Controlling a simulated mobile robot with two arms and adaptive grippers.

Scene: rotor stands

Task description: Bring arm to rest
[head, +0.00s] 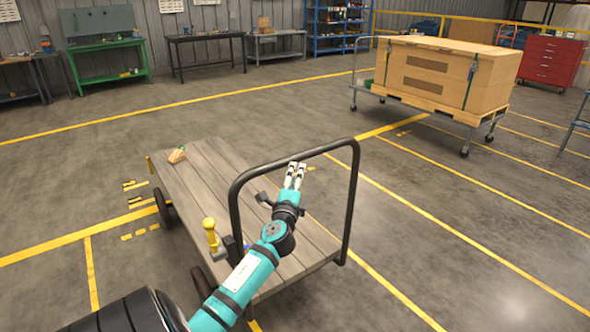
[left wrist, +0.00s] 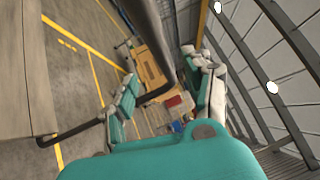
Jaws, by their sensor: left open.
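My left gripper (head: 295,175) is open and empty, its two pale fingers pointing up the picture over the wooden cart's deck, within the outline of the black hoop handle. In the left wrist view its fingers (left wrist: 163,96) stand apart with nothing between them. The wooden cart (head: 215,165) has a grey plank deck. Its black hoop handle (head: 353,200) rises at the near right end, and in the left wrist view a dark bar (left wrist: 150,40) runs close to the fingers. My right gripper is in neither view.
A small wooden block-like item (head: 177,155) lies on the deck's far end. A yellow-topped part (head: 210,228) stands at the cart's near left side. A large wooden crate (head: 440,72) sits on another trolley at the right. Yellow-lined floor (head: 430,180) is clear between.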

